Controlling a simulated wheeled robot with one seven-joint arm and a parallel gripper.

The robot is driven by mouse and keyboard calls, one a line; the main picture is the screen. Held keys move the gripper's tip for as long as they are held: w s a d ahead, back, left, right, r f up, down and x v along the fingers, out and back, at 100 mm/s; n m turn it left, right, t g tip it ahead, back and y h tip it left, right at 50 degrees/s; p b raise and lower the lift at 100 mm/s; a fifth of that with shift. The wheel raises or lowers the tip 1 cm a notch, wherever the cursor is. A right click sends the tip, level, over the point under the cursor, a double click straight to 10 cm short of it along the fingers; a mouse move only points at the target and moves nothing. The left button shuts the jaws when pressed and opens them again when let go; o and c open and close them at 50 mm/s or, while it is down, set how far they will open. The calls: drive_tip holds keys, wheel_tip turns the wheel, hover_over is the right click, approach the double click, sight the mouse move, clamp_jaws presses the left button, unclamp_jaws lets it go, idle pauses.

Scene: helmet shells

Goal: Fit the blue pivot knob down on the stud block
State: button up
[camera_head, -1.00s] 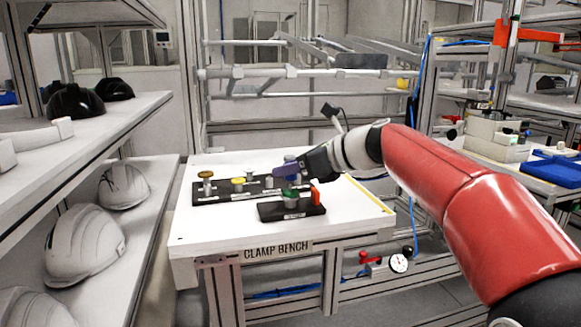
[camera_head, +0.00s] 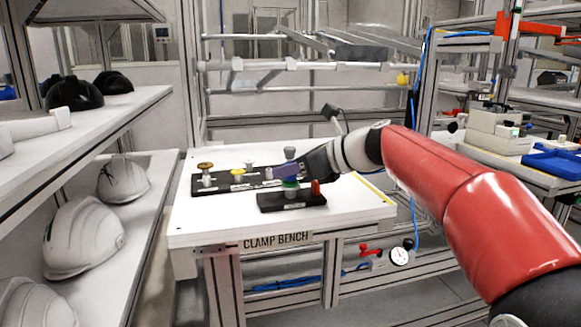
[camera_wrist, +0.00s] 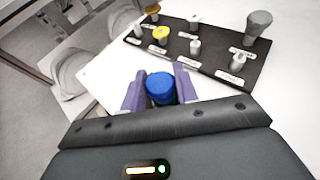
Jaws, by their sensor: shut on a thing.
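My gripper (camera_head: 284,170) has purple fingers and is shut on the blue pivot knob (camera_wrist: 160,84), which shows between the fingertips in the wrist view. In the head view the knob is hidden behind the fingers. The fingers are just above a green-topped piece (camera_head: 291,185) on the small black block (camera_head: 280,204) at the front of the bench. A red upright piece (camera_head: 315,187) stands at that block's right end. I cannot tell whether the knob touches anything below. The small block is hidden in the wrist view.
A long black board (camera_head: 200,189) behind holds brown-topped, yellow-topped and grey pieces; it shows beyond my fingers in the wrist view (camera_wrist: 212,62). The white bench (camera_head: 200,222) is clear at its front left. Shelves with helmets (camera_head: 83,235) stand at left.

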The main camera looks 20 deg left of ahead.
drive_tip(key=shift+f, duration=0.2)
drive_tip(key=o, duration=1)
drive_tip(key=v, duration=0.7)
drive_tip(key=shift+s+d+r, duration=0.1)
drive_tip(key=shift+d+r, duration=0.05)
drive_tip(key=shift+d, duration=0.2)
drive_tip(key=s+d+f+n+t+h, duration=0.1)
drive_tip(key=s+d+f+n+h, duration=0.3)
drive_tip(key=s+d+f+n, duration=0.3)
drive_tip(key=s+d+f+n+h, duration=0.4)
drive_tip(key=s+d+f+n, duration=0.2)
drive_tip(key=s+d+f, duration=0.3)
drive_tip(key=s+d+f+n+t+h, duration=0.1)
drive_tip(key=s+d+f+n+h, duration=0.4)
drive_tip(key=s+d, duration=0.5)
drive_tip(key=shift+s+d+f+n+t, duration=0.15)
drive_tip(key=shift+d+f+n, duration=0.15)
drive_tip(key=shift+f+n, duration=0.4)
drive_tip(key=shift+s+d+f+n+t, duration=0.15)
drive_tip(key=shift+d+f+n, duration=0.15)
drive_tip(key=shift+f+n, duration=0.45)
